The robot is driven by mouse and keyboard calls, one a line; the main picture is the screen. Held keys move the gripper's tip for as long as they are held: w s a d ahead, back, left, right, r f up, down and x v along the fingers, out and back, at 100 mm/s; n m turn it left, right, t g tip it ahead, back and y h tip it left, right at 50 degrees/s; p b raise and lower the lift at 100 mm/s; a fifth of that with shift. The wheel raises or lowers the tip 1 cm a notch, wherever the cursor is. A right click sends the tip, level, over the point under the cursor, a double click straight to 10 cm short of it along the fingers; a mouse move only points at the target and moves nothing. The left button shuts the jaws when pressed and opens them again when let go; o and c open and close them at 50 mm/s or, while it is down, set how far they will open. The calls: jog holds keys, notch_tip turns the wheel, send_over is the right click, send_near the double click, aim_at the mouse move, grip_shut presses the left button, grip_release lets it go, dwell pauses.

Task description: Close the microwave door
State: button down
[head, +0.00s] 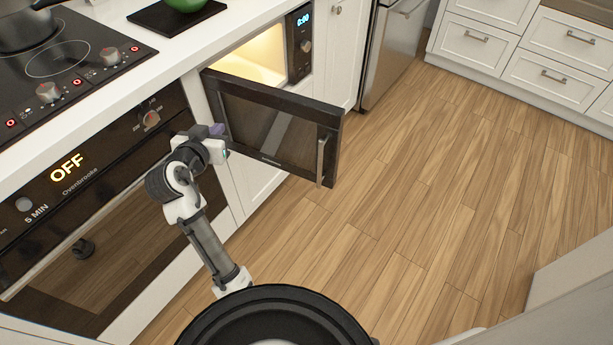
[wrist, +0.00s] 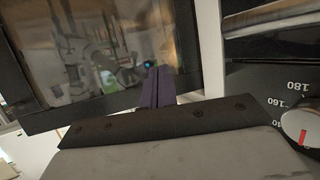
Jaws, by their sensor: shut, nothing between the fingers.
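The microwave door (head: 272,128) stands open in the head view, swung out from the built-in microwave. Its metal handle (head: 321,160) is on the far right edge. The lit microwave interior (head: 256,62) shows behind the door. My gripper (head: 219,129) is by the left, hinge-side part of the door's outer face, well away from the handle. In the wrist view the purple fingers of my gripper (wrist: 156,86) are together and empty, in front of the dark, reflective door (wrist: 100,60). I cannot tell whether the fingertips touch the door.
The oven (head: 95,215) with its knobs is left of my arm, and its dial (wrist: 300,125) shows close by in the wrist view. The cooktop (head: 60,60) and counter are above. The wooden floor (head: 430,190) right of the door is clear. A fridge (head: 392,50) stands beyond.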

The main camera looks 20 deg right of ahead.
jog(key=s+d+f+m+g+h, duration=0.2)
jog(key=s+f+m+g+h, duration=0.3)
jog(key=s, duration=0.3)
jog(key=s+d+f+m+g+h, duration=0.3)
jog(key=s+f+m+h, duration=0.15)
jog(key=s+h, duration=0.2)
jog(key=p+x, duration=0.4)
jog(key=x, duration=0.9)
jog(key=shift+s+d+r+m, duration=0.2)
jog(key=shift+s+d+m, duration=0.1)
jog(key=shift+s+m, duration=0.05)
jog(key=shift+d, duration=0.1)
